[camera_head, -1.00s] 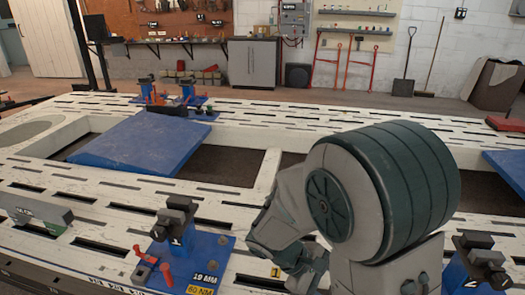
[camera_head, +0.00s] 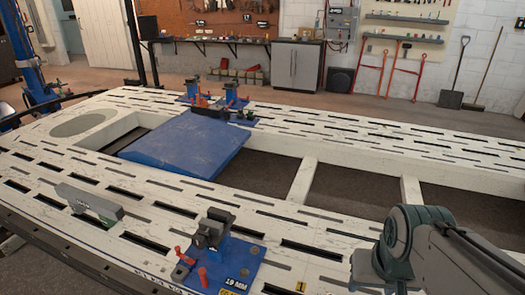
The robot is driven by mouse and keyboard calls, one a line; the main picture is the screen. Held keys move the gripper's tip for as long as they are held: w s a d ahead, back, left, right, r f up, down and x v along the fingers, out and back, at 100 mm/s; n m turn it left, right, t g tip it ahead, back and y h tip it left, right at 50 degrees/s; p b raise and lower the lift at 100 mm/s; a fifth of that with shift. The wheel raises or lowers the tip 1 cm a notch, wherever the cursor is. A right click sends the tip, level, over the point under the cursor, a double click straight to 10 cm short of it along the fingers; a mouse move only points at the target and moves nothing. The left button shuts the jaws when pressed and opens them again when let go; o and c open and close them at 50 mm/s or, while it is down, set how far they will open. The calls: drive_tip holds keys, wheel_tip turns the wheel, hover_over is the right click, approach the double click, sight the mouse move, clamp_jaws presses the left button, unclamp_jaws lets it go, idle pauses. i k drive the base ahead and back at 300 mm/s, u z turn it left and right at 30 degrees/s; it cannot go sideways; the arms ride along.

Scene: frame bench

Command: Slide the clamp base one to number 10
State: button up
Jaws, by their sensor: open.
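A clamp base (camera_head: 240,262) with a blue plate, a dark grey clamp block (camera_head: 212,229) and red handles stands on the near rail of the white slotted frame bench (camera_head: 150,212). In the earlier view its block carries a digit that looks like 1. A small yellow tag reading 1 (camera_head: 300,286) is on the near rail, right of the base. I cannot make out a number 10. My arm is at the lower right, apart from the clamp base. My gripper's fingers do not show.
A grey box-like bar (camera_head: 90,203) lies on the near rail, left of the clamp base. A blue ramp plate (camera_head: 185,145) spans the bench opening. More blue clamp bases (camera_head: 232,100) stand on the far rail. Slotted rail between bar and base is clear.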

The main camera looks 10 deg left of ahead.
sight(215, 270)
drive_tip(key=u, duration=1.8)
drive_tip(key=k, duration=0.55)
drive_tip(key=u, duration=0.9)
drive_tip(key=i, duration=0.8)
drive_tip(key=z, duration=0.8)
drive_tip(key=i, duration=0.7)
drive_tip(key=z, duration=0.75)
